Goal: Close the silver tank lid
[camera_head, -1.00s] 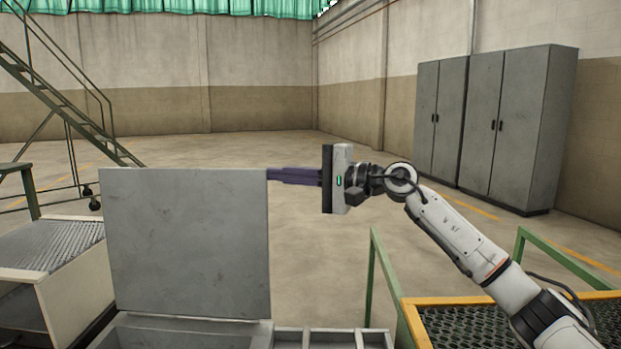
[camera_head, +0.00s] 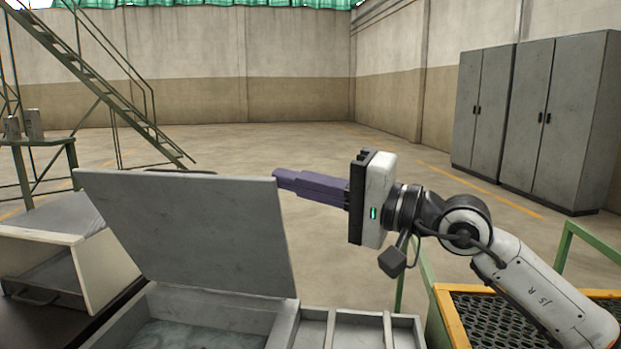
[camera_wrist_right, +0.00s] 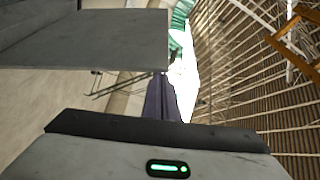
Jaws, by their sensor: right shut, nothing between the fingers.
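The silver tank lid (camera_head: 190,230) is a flat grey panel, raised and tilted over the silver tank (camera_head: 215,312), whose inside shows below it. My right gripper (camera_head: 278,180) is shut and empty. Its purple fingers (camera_head: 320,187) reach left to the lid's upper right edge, and their tips lie at or behind that edge; I cannot tell whether they touch. In the right wrist view the lid (camera_wrist_right: 100,42) fills the upper left, with the purple fingers (camera_wrist_right: 162,100) beside its corner. My left gripper is not in view.
A divided grey tray (camera_head: 345,325) adjoins the tank on the right. A yellow-edged grated platform with green rails (camera_head: 500,318) stands under my right arm. A pale box unit (camera_head: 60,265) is at left. Green stairs (camera_head: 100,85) and grey cabinets (camera_head: 540,110) stand farther back.

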